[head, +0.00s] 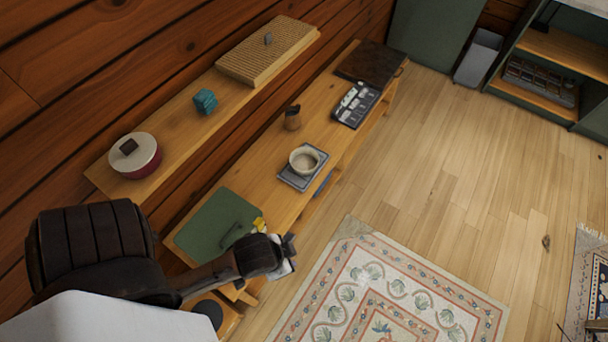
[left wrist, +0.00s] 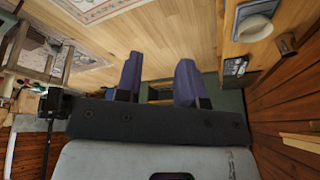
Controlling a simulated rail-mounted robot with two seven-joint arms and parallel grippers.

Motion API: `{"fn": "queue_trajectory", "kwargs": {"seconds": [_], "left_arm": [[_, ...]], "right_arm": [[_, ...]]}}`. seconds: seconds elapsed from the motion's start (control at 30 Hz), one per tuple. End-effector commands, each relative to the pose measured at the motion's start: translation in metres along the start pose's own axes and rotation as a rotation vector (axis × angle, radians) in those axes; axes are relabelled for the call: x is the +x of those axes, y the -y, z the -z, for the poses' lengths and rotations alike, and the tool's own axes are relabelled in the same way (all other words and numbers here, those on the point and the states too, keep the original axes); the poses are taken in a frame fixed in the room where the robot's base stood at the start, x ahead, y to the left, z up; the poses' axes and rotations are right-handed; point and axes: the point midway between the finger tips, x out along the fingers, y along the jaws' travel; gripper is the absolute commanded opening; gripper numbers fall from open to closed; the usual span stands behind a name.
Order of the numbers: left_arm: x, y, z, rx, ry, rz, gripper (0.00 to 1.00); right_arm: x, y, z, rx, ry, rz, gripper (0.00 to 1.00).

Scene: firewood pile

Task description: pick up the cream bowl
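The cream bowl (head: 304,158) sits upright on a grey square scale-like plate (head: 291,179) on the lower wooden bench. It also shows at the upper right of the left wrist view (left wrist: 254,28). My left gripper (head: 289,254) is over the bench's near end, nearer the camera than the bowl and clearly apart from it. In the left wrist view its two fingers (left wrist: 160,62) stand wide apart with nothing between them. My right gripper is in neither view.
A green board (head: 213,222) lies near my left gripper, with a small yellow thing (head: 259,224) beside it. A brown holder (head: 292,118) and a dark tray (head: 356,104) stand beyond the bowl. The upper shelf (head: 185,138) runs along the wall. Open floor lies right.

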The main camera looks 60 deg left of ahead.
Motion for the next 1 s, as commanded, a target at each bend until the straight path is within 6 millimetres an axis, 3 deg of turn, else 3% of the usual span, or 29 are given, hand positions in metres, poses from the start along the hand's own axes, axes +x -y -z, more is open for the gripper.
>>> {"fn": "queue_trajectory", "kwargs": {"seconds": [0.03, 0.17, 0.27, 0.33, 0.5, 0.63, 0.73, 0.87, 0.97, 1.0], "left_arm": [[0.039, 0.0, -0.007, -0.001, -0.024, 0.016, 0.35], [0.092, 0.01, 0.003, -0.003, -0.13, 0.085, 0.35], [0.134, 0.025, 0.029, 0.005, -0.29, 0.167, 0.35], [0.161, 0.039, 0.064, 0.033, -0.47, 0.238, 0.35], [0.177, 0.058, 0.156, 0.222, -0.948, 0.306, 0.35], [0.185, 0.055, 0.199, 0.464, -1.199, 0.243, 0.35], [0.199, 0.054, 0.215, 0.679, -1.293, 0.158, 0.35], [0.231, 0.068, 0.218, 0.989, -1.271, 0.02, 0.35], [0.266, 0.102, 0.208, 1.219, -1.114, -0.09, 0.35], [0.279, 0.122, 0.202, 1.293, -1.022, -0.128, 0.35]], "right_arm": [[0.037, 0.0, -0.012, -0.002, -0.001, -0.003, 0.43], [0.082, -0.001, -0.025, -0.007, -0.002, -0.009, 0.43], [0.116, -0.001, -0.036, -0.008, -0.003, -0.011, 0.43], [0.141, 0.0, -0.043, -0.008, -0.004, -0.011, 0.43], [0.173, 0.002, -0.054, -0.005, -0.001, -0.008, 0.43], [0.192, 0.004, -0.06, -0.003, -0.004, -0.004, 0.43], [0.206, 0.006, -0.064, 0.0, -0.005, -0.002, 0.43], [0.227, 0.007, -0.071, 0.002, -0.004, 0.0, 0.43], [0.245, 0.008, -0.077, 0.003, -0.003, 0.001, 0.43], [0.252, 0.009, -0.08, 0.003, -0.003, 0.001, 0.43]]}}
